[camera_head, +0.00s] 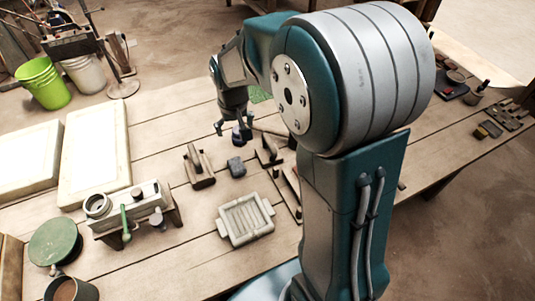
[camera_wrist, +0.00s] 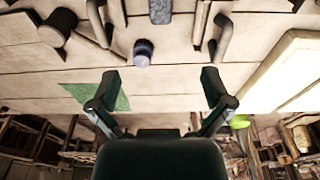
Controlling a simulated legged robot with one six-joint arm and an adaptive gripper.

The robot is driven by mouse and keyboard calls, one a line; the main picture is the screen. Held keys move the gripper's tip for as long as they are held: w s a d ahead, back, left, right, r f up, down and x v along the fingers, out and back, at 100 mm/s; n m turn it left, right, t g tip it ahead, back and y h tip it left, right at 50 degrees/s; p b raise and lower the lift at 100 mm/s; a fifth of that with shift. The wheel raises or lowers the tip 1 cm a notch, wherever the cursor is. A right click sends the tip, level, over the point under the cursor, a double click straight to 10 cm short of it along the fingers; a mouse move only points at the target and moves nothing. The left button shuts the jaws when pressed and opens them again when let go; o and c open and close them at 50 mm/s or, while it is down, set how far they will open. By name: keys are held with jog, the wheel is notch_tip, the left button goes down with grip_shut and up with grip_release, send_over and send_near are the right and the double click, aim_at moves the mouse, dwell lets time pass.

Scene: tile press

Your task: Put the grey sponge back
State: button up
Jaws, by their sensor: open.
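A small blue-grey block, which looks like the grey sponge (camera_head: 236,167), lies on the wooden table between a wooden-handled tool and other tools. In the wrist view the sponge (camera_wrist: 160,10) is cut by the top edge. My gripper (camera_head: 230,127) is above the table, beyond the sponge in the head view. In the wrist view my gripper (camera_wrist: 161,88) has its fingers wide apart with nothing between them. A pale ridged tray (camera_head: 222,228) with two side handles stands nearer the front, with nothing visible lying in it.
A small dark-topped cylinder (camera_wrist: 143,52) stands close to my gripper. Wooden-handled tools (camera_head: 199,168) flank the sponge. A metal press-like device (camera_head: 133,208), a green round lid (camera_head: 55,241) and white slabs (camera_head: 95,152) are to the left. A green sheet (camera_wrist: 105,93) lies beyond.

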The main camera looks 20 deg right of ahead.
jog(key=s+r+t, duration=0.2)
jog(key=s+r, duration=0.4)
jog(key=s, duration=0.4)
jog(key=s+r+t, duration=0.2)
jog(key=s+r, duration=0.4)
jog(key=s, duration=0.5)
jog(key=shift+s+r, duration=0.2)
jog(key=shift+r, duration=0.1)
